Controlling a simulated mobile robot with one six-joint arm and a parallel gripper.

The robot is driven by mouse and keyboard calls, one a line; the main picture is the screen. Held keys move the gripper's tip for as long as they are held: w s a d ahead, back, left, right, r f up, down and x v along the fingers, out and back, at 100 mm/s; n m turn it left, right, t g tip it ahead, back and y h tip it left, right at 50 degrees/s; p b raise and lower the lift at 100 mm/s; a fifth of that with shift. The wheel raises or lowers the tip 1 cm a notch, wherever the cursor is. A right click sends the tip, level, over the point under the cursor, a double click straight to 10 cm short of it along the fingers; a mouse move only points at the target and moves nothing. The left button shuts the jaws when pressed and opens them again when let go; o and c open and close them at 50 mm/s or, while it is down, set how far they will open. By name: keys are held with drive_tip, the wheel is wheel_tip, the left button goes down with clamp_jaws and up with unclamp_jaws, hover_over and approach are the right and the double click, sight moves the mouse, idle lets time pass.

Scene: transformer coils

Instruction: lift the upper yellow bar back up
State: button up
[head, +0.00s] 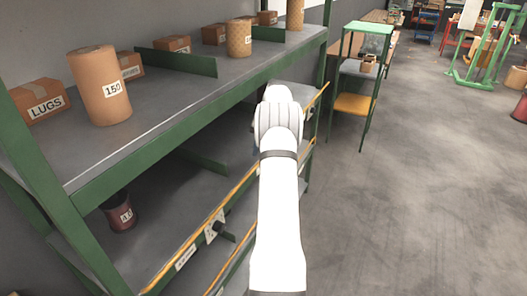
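The upper yellow bar (172,274) runs slantwise along the front of the rack's lower level, with a white label and a dark-handled latch plate (213,228) beside it. My white arm covers its middle. A yellow stretch (318,97) shows again past my arm on the right, but I cannot tell whether it is the same bar. A second yellow bar (231,268) runs lower and nearer, partly behind my arm. My arm reaches forward over the rack's front edge. My gripper is not visible, hidden beyond the arm, so its contact with the bar cannot be seen.
The rack's upper grey shelf (160,128) holds a brown roll marked 150 (100,86), a LUGS box (40,99) and other cartons. A dark red coil (120,218) sits below. A green stand (355,83) is ahead.

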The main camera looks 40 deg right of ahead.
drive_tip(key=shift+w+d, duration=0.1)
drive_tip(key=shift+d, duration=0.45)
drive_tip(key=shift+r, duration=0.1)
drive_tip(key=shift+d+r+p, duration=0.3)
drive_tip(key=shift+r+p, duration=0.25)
drive_tip(key=shift+p, duration=0.15)
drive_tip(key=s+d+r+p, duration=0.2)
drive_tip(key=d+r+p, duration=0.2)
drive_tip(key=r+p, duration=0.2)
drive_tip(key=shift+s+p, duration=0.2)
drive_tip(key=shift+p, duration=0.45)
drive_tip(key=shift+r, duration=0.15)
